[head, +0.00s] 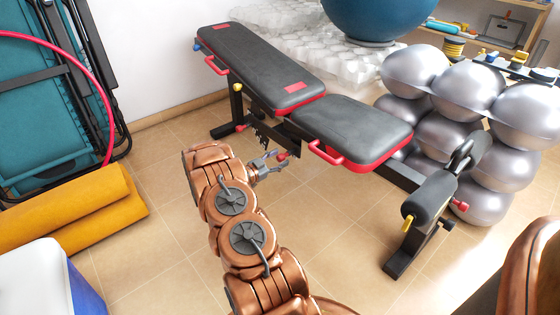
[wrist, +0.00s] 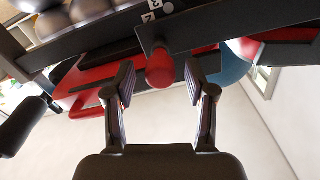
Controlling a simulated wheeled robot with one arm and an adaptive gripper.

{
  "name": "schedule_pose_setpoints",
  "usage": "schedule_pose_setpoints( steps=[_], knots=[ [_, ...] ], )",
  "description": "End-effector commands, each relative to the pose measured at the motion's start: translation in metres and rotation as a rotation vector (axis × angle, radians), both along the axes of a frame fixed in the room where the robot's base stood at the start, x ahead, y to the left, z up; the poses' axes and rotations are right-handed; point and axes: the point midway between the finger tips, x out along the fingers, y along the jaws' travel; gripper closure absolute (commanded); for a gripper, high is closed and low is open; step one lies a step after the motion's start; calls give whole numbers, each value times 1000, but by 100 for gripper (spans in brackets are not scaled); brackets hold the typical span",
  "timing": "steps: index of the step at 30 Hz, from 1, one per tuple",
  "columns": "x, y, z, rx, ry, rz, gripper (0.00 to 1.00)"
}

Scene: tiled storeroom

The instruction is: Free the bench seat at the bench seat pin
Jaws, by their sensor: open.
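The bench seat (head: 355,130) is a dark grey pad with a red edge and a red handle, on a black frame. The bench seat pin has a red knob (head: 282,156) under the bench, near the hinge between seat and backrest (head: 262,65). In the wrist view the red knob (wrist: 160,70) hangs below a black frame bar with white number labels. My gripper (head: 268,165) reaches it from the left in the head view. In the wrist view my gripper (wrist: 160,88) is open, one finger on each side of the knob, with gaps on both sides.
Silver balls (head: 470,92) are stacked behind the seat on the right. Clear wrapped material (head: 290,40) and a blue ball (head: 373,15) are behind the bench. A yellow roll (head: 75,210) and folded teal chairs (head: 50,100) are at left. Tiled floor in front is clear.

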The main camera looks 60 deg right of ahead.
Motion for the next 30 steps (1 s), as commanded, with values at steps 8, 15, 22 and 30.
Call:
schedule_pose_setpoints(
  steps=[8, 15, 22, 30],
  knots=[
    [-3, -10, 0, -1, 1, 0, 45],
    [-3, -11, 1, -1, 0, 1, 46],
    [-3, -10, 1, -1, 0, 1, 70],
    [-3, -10, 1, -1, 0, 0, 98]
  ],
)
